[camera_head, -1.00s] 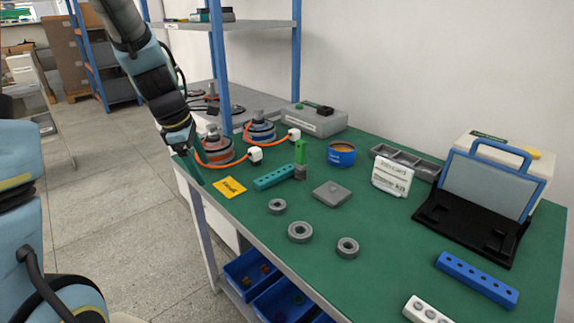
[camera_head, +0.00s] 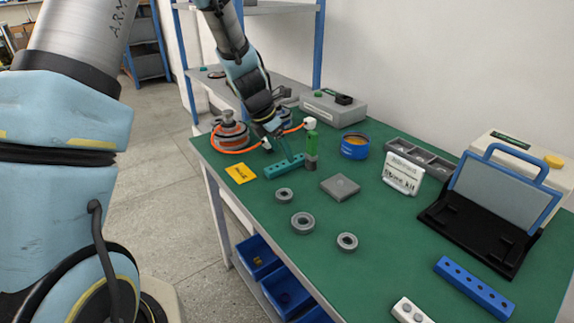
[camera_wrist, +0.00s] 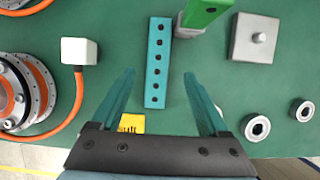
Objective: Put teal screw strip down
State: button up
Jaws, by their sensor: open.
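The teal screw strip (camera_wrist: 158,62), a long bar with a row of dark holes, lies flat on the green table. It also shows in the head view (camera_head: 284,167), in the middle left of the table. My gripper (camera_wrist: 160,100) is open and empty, with its two teal fingers apart on either side of the strip's near end in the wrist view. In the head view my gripper (camera_head: 284,150) is just above or at the strip; whether the fingers touch it I cannot tell.
A green-handled tool (camera_head: 311,143) stands beside the strip. Hub motors with orange cables (camera_head: 229,134) are to the left. A yellow card (camera_head: 240,173), a grey plate (camera_head: 340,187) and several grey rings (camera_head: 303,223) lie nearby. Clear table surface (camera_head: 380,250) is at the right front.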

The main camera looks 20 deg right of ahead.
aim_at(286, 161)
jog(key=shift+p+x, duration=0.4)
jog(key=shift+x, duration=1.85)
jog(key=shift+w+a, duration=0.1)
jog(key=shift+w, duration=0.1)
grip_shut()
